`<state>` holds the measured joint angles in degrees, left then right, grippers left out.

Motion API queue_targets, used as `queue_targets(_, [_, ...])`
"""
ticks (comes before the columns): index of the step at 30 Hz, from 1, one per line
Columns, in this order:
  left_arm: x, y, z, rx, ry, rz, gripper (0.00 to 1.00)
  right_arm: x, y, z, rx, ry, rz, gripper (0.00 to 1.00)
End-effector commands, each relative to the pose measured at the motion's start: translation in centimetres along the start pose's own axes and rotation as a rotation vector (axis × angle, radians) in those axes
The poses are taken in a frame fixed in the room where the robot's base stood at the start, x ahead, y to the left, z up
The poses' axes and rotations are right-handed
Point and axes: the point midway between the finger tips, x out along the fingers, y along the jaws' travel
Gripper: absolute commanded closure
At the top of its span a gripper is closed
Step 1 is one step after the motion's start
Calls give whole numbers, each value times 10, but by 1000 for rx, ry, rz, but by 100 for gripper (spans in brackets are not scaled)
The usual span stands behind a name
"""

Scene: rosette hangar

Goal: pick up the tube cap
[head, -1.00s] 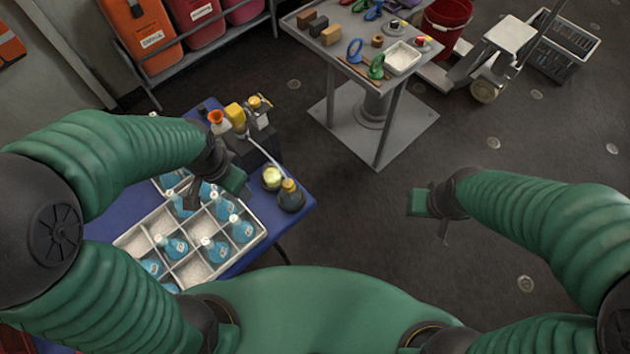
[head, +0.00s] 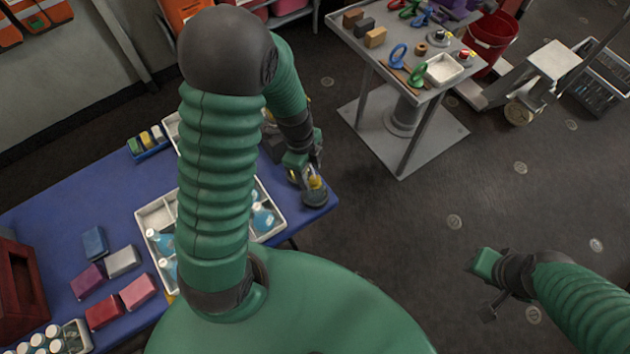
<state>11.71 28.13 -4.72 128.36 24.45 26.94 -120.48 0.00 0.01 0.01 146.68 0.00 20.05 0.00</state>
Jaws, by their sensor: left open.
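A small yellow cap (head: 315,182), likely the tube cap, sits on top of a dark, squat bottle (head: 314,197) at the right corner of the blue table (head: 190,190). My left gripper (head: 305,166) is open, just above and slightly left of the yellow cap. I cannot tell whether its fingers touch the cap. The gripper and forearm hide part of the area behind the bottle. My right gripper (head: 486,287) hangs over bare floor at the right, far from the cap.
A white divided crate (head: 153,213) with blue bottles stands under my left arm. Coloured blocks (head: 104,311) lie on the table's left. A grey trolley (head: 437,93) with tools stands at the back. The dark floor between table and trolley is free.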

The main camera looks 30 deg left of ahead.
Motion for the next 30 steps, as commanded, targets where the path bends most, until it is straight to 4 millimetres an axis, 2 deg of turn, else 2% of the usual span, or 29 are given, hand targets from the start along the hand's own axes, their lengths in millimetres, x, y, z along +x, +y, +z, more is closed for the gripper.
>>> queue_targets(9, [49, -6, -5, 2, -3, 3, 49, -1, 0, 0, 0, 0, 0, 64])
queue_targets(17, [53, -7, -4, 2, -1, 0, 49, -1, 0, 0, 0, 0, 0, 64])
queue_targets(28, [54, -7, -4, 1, -2, 1, 98, -1, 0, 0, 0, 0, 0, 64])
queue_targets(30, [54, -7, -3, 1, -2, 1, 100, -1, 0, 0, 0, 0, 0, 64])
